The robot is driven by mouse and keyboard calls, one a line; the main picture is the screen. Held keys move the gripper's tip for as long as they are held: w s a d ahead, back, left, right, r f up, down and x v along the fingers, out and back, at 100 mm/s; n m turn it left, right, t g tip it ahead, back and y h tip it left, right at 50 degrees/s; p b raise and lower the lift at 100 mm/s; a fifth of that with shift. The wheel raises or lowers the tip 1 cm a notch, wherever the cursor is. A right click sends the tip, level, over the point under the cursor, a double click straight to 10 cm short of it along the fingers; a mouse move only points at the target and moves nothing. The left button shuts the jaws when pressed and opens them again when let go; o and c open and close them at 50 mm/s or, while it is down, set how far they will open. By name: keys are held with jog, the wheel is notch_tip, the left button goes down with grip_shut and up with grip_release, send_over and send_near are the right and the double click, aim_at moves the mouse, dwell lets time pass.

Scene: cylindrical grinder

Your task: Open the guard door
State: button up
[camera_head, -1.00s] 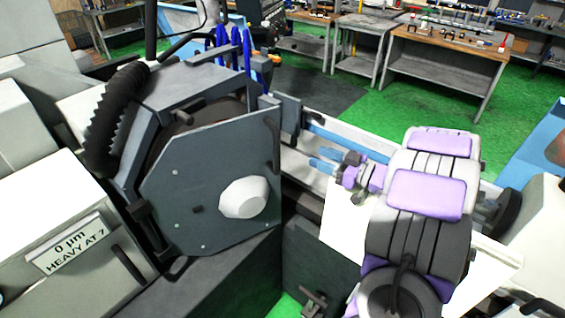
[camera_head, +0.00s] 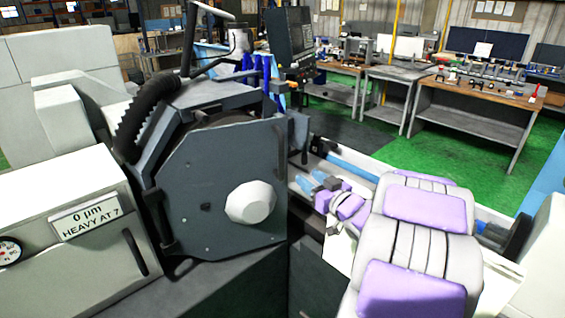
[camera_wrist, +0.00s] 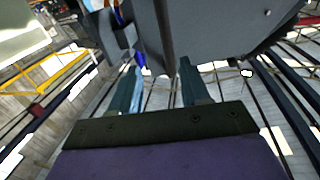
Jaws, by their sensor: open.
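The guard door (camera_head: 190,175) is a flat grey plate on the front of the round grinder housing. It is in its place over the wheel area and looks closed. A white faceted knob (camera_head: 250,203) sits low on its face. My gripper (camera_head: 308,180) is to the right of the door's right edge, its blue fingers pointing left towards it. In the wrist view my gripper (camera_wrist: 160,78) is open with nothing between its fingers. A large grey panel (camera_wrist: 215,30), probably the door, fills the top there. I cannot tell whether the fingers touch it.
A black corrugated hose (camera_head: 145,115) runs over the housing. A control panel (camera_head: 292,45) stands behind. Workbenches (camera_head: 480,110) and open green floor (camera_head: 450,165) lie at the back right.

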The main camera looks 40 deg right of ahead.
aim_at(284, 161)
jog(key=w, duration=0.2)
jog(key=w+a, duration=0.1)
jog(key=w, duration=0.2)
jog(key=w+b, duration=0.1)
jog(key=w, duration=0.2)
jog(key=shift+w+a+r, duration=0.1)
jog(key=shift+a+r, duration=0.05)
jog(key=w, duration=0.1)
jog(key=w+d, duration=0.1)
jog(key=w, duration=0.1)
jog(key=w+d, duration=0.1)
jog(key=w, duration=0.1)
jog(key=shift+w+d+b, duration=0.15)
jog(key=shift+d+b, duration=0.05)
jog(key=shift+b, duration=0.1)
jog(key=shift+a, duration=0.65)
jog(key=shift+c, duration=0.7)
jog(key=shift+d, duration=0.4)
jog(key=c, duration=0.6)
jog(key=shift+a, duration=0.15)
grip_shut()
